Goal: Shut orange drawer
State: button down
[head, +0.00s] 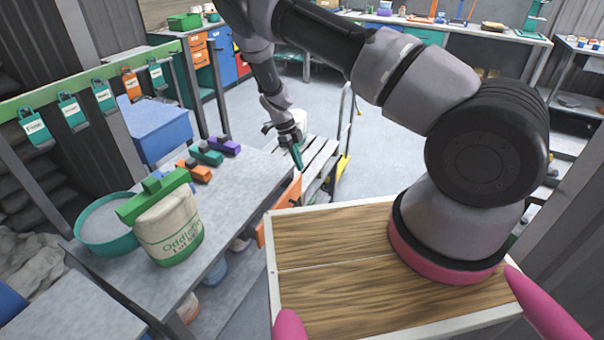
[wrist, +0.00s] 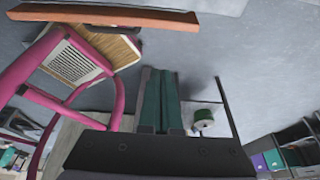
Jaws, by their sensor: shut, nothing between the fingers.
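An orange drawer front (head: 293,192) shows beside the grey table's right edge, partly hidden by my wooden-topped base. In the wrist view a long orange panel (wrist: 100,14) crosses the top left, probably the same drawer front; how far it stands out I cannot tell. My gripper (head: 298,158) points down by the table's right edge, above and close to the orange front. Its teal fingers (wrist: 160,100) are together with nothing between them. In the wrist view the fingers are apart from the orange panel.
The grey table (head: 235,205) holds a teal bowl (head: 105,235), a labelled sack (head: 168,230) and several coloured clips. A pale slatted cart (head: 318,160) stands behind my gripper. More orange drawers (head: 199,50) are in a back cabinet. Open floor (head: 390,155) lies beyond the cart.

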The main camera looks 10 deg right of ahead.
aim_at(300, 181)
jog(key=s+d+f+y, duration=0.4)
jog(key=s+d+f, duration=0.2)
jog(key=d, duration=0.1)
notch_tip(300, 181, up, 7)
jog(key=t+y, duration=0.3)
jog(key=t, duration=0.2)
jog(key=shift+w+a+f, duration=0.85)
jog(key=shift+a+f, duration=0.25)
jog(key=shift+f, duration=0.4)
jog(key=shift+w+a+f, duration=0.8)
jog(key=shift+a+f, duration=0.25)
jog(key=shift+f, duration=0.45)
jog(key=shift+w+a+f, duration=0.85)
jog(key=shift+a+f, duration=0.25)
jog(key=shift+f, duration=0.4)
